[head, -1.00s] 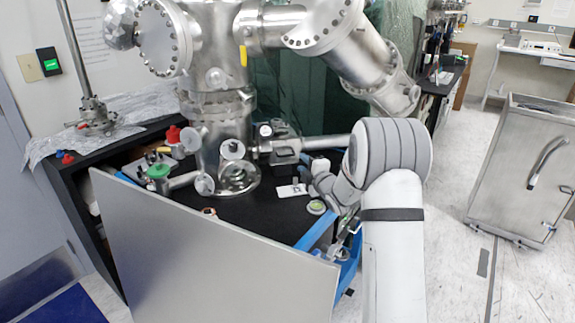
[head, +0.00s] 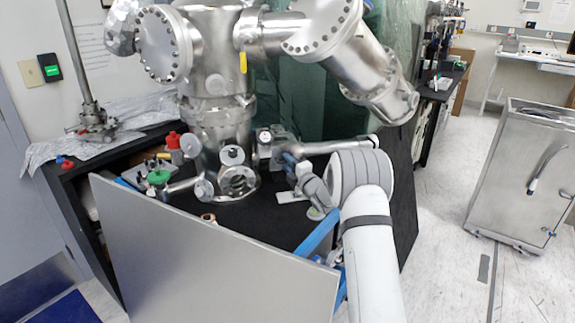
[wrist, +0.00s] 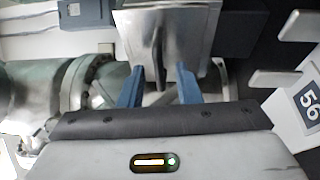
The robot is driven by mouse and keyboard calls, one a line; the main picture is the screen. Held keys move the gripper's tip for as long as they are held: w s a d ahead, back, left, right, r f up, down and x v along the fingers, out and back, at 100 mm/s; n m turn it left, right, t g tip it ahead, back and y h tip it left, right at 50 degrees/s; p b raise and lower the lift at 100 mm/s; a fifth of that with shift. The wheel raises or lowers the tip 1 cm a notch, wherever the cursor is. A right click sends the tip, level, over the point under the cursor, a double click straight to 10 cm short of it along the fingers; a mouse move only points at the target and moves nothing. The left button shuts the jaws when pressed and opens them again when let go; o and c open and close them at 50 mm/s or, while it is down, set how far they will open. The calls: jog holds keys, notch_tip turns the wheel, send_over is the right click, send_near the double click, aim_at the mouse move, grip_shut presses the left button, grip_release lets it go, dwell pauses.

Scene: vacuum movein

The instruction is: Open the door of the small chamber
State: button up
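The small chamber (head: 281,141) is a grey metal box on the right side of the upright steel column. My gripper (head: 286,157) is right in front of it, with its blue fingers pointing at its front. In the wrist view, a square grey metal face (wrist: 190,30) with a narrow upright fin or handle lies ahead of my gripper (wrist: 158,85). The two blue fingers are apart, one on each side of the fin's lower end. I cannot tell whether they touch it. My gripper partly hides the chamber front, and the door looks closed.
A steel tube (head: 335,146) runs right from the chamber, close above my wrist. A large grey panel (head: 205,255) stands at the front of the black bench (head: 262,212). The steel column (head: 220,125) stands left. A metal cabinet (head: 522,175) is at the right, with clear floor before it.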

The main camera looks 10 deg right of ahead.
grip_shut()
dwell(0.5)
jog(key=shift+d+r+h+p, duration=0.1)
jog(key=shift+r+h+p, duration=0.2)
jog(key=shift+p, duration=0.15)
